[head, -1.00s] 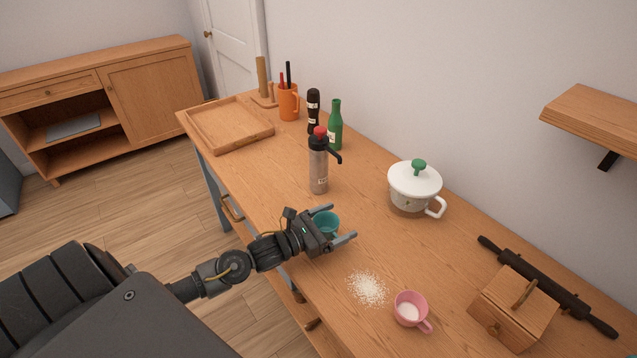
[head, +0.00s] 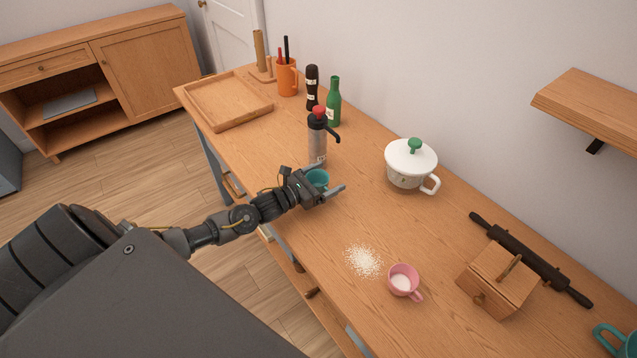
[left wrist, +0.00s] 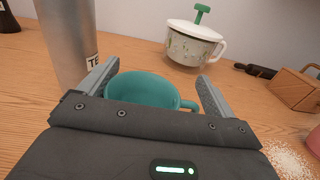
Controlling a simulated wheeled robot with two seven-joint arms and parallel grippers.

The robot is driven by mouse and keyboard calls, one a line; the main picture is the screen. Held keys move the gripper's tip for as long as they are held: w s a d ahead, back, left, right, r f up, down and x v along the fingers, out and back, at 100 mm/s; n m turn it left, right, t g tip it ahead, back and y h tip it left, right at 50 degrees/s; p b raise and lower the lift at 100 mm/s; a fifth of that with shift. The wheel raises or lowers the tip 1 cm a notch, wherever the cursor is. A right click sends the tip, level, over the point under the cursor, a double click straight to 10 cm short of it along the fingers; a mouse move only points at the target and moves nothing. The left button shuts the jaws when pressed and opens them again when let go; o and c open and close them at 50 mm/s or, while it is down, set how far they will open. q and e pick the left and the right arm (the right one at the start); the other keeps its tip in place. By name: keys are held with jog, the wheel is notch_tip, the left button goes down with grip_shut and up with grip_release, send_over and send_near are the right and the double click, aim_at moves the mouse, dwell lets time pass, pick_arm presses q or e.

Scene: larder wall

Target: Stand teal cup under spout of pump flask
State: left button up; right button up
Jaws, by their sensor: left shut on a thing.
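The teal cup (head: 318,178) is between the fingers of my left gripper (head: 332,176), which is shut on it. In the left wrist view the cup (left wrist: 142,90) looks upright and empty, its handle to the right. Whether it touches the table is unclear. The pump flask (head: 318,148) stands just beyond the cup, grey with a black top and red knob. Its black spout (head: 334,136) points right and slightly down. The cup is on the near side of the flask, not directly below the spout tip. The flask's body (left wrist: 68,40) is close left of the gripper in the wrist view.
Right of the flask stands a white lidded pot (head: 409,167). Behind it are a green bottle (head: 333,106) and a dark bottle (head: 312,90). Spilled white grains (head: 363,261) and a pink cup (head: 403,281) lie nearer. Table between flask and pot is clear.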

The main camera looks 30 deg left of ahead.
pick_arm(q)
jog(key=b+x, duration=0.1)
jog(key=x, duration=0.1)
jog(key=f+b+x, duration=0.1)
jog(key=b+x, duration=0.2)
jog(key=x, duration=0.1)
jog(key=shift+w+a+f, duration=0.25)
jog(key=shift+w, duration=0.15)
jog(key=shift+w+d+b, duration=0.15)
jog(key=shift+w+b, duration=0.3)
jog(key=shift+w, duration=0.05)
jog(key=shift+r, duration=0.1)
jog(key=o, duration=0.7)
jog(key=shift+o, duration=0.2)
jog(key=shift+r, duration=0.1)
jog(key=shift+r+p, duration=1.15)
jog(key=shift+r, duration=0.5)
